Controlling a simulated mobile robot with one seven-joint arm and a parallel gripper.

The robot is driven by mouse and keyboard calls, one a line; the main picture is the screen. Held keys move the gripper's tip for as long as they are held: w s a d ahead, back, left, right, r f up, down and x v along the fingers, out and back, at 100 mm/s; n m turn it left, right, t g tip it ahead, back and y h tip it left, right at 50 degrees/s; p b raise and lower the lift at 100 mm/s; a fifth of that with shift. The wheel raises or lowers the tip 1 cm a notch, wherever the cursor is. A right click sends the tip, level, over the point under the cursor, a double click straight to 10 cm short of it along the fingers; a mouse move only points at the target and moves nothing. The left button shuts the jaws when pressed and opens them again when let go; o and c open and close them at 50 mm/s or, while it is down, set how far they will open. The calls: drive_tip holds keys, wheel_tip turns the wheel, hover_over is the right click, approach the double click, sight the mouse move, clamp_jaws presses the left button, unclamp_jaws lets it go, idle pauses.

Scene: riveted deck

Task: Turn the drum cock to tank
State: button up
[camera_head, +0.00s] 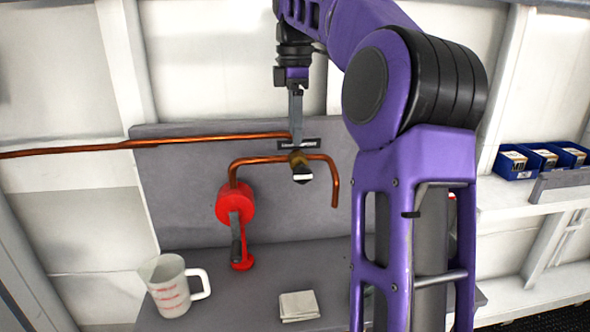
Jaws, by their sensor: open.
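A brass cock (299,162) sits where the copper pipes meet on the grey back panel. A pale-ended part, perhaps its handle (302,178), sticks out toward me below the brass body; its exact setting is hard to tell. A dark label plate (312,143) with unreadable lettering is just above the cock. My gripper (296,140) points down from above, its tips overlapping the label plate and close above the cock in the picture. It is open with nothing seen in it; the fingers line up, so the gap is hidden. I cannot tell whether it touches the cock.
Copper pipe (100,148) runs left from the cock; another branch drops to a red hand pump (235,205) with a grey lever, and one bends down at right. A measuring jug (172,287) and folded cloth (299,306) rest on the bench. Blue bins (518,172) stand right.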

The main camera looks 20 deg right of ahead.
sight(295, 169)
wheel_tip(295, 169, down, 10)
idle(0.4)
clamp_jaws()
